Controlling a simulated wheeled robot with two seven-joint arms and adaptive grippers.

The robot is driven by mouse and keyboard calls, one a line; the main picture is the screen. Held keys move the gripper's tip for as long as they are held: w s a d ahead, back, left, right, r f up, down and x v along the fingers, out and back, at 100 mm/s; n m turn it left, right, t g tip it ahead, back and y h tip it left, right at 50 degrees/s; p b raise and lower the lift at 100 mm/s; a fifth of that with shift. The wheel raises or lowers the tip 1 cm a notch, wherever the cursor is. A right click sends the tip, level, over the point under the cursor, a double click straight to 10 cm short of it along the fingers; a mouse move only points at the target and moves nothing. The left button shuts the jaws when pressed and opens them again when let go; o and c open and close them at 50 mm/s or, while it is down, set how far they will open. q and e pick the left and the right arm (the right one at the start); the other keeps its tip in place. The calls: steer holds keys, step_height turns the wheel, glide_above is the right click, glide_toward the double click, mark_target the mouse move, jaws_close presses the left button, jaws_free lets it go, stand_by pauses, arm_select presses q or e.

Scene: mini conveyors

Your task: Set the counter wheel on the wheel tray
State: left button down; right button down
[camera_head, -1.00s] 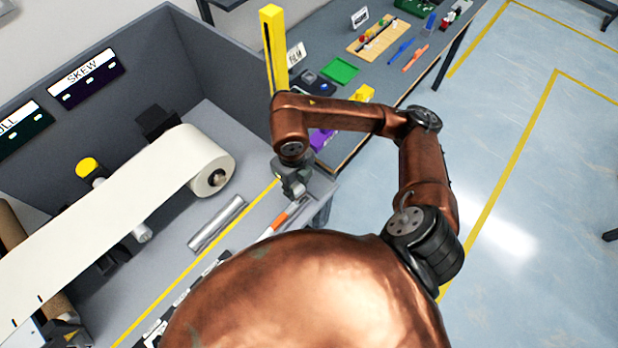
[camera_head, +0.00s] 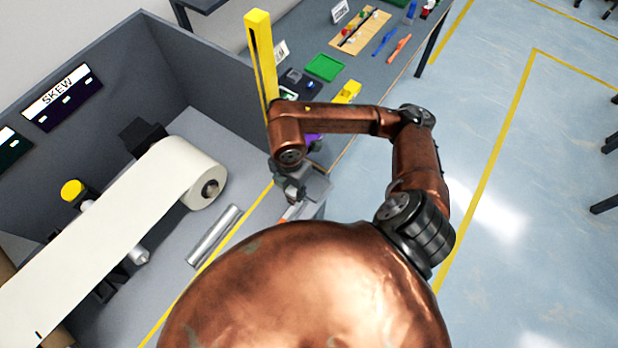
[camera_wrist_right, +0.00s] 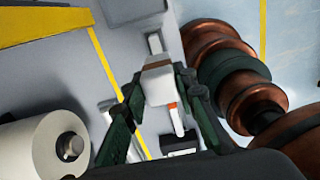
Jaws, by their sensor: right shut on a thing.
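My right gripper (camera_head: 290,188) hangs over the front right end of the grey machine bed in the head view. In the right wrist view its dark green fingers (camera_wrist_right: 160,84) are shut on a pale block with a brown band, seemingly the counter wheel (camera_wrist_right: 157,88). Its round shape does not show from here, and in the head view the gripper and arm hide it. I cannot tell which thing is the wheel tray; a flat green tray (camera_head: 325,67) lies on the side bench. My left gripper is not in view.
A white film roll (camera_head: 198,175) and a metal bar (camera_head: 213,236) are on the machine bed. A yellow post (camera_head: 261,55) stands behind my right arm. The side bench (camera_head: 305,42) carries several small items.

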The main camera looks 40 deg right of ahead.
steer(key=shift+w+d+f+p, duration=0.15)
steer(key=shift+w+d+f, duration=0.8)
steer(key=shift+d+f, duration=0.95)
steer(key=shift+w+d+f+p, duration=0.15)
steer(key=shift+w+d+f, duration=0.75)
steer(key=shift+d+f, duration=0.95)
steer(key=shift+w+d+f+p, duration=0.15)
steer(key=shift+w+d+f, duration=1.05)
steer(key=shift+f, duration=1.05)
steer(key=shift+s+d, duration=0.25)
steer(key=shift+f, duration=0.2)
steer(key=c, duration=1.6)
jaws_free()
step_height(320, 180, up, 12)
steer(key=shift+r, duration=0.25)
